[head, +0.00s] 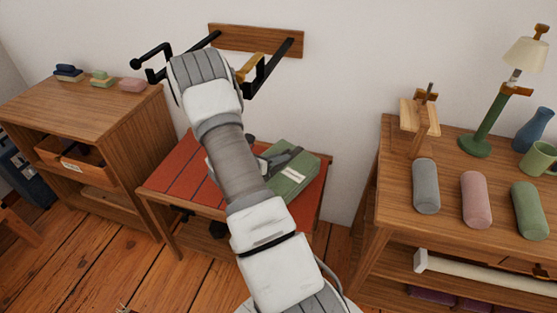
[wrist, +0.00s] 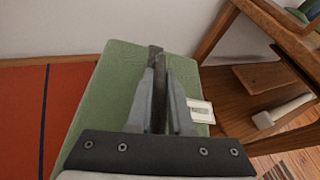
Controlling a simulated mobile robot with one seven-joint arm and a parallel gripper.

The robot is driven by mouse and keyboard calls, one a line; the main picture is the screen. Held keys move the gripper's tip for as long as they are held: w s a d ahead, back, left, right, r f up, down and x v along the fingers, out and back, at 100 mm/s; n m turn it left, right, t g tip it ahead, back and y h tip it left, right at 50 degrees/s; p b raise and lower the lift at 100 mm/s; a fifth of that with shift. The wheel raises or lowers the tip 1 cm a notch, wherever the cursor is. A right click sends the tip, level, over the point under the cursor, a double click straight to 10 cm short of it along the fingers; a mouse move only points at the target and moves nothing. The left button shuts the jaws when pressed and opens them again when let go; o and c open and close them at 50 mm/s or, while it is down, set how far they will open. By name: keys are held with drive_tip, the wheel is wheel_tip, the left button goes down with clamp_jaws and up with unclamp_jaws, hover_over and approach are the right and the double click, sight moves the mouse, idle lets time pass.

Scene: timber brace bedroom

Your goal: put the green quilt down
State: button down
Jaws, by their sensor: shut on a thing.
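The green quilt (head: 308,162) is a folded, box-like bundle with a white label, over the right end of the red-topped table (head: 174,183). In the wrist view the quilt (wrist: 88,118) fills the middle below my fingers, with its label to the right. My gripper (head: 288,157) is shut on the quilt; its fingers (wrist: 158,78) are close together in the wrist view. I cannot tell whether the quilt's underside touches the table. My arm hides part of the table and the quilt's left side.
A wall rack with black arms (head: 262,72) stands out above the table. A wooden cabinet (head: 130,108) is at left. The red tabletop's left part looks clear.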

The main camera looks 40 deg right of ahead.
sight(279, 166)
drive_tip(key=shift+f+b, duration=0.5)
drive_tip(key=shift+f, duration=1.25)
drive_tip(key=shift+f, duration=0.15)
drive_tip(key=c, duration=0.8)
unclamp_jaws()
drive_tip(key=shift+f, duration=0.1)
